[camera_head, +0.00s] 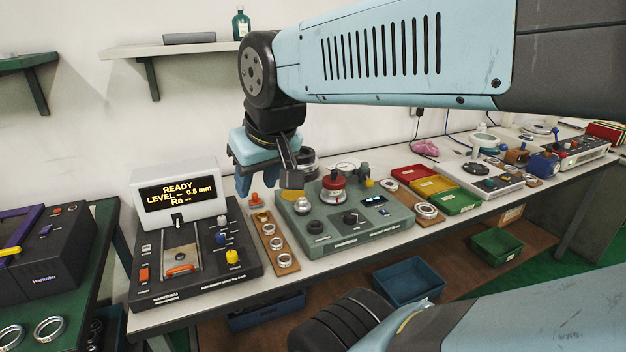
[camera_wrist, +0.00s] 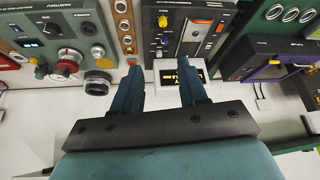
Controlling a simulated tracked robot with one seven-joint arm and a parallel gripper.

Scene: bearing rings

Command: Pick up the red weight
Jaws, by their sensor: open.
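The red weight (camera_head: 333,183) looks like a round red cap on a silver base, standing on top of the grey-green instrument (camera_head: 372,237). The red weight also shows at the left of the wrist view (camera_wrist: 68,69), outside the jaws. My gripper (camera_head: 267,184) hangs above the bench, left of the red weight in the head view. In the wrist view my gripper (camera_wrist: 160,76) has its two fingers spread apart with nothing between them.
A black tester (camera_head: 190,262) with a lit display stands left of the instrument, with a wooden ring strip (camera_head: 272,240) between them. Dark and silver round parts stand close around the weight. Red, yellow and green trays (camera_head: 455,203) lie to the right.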

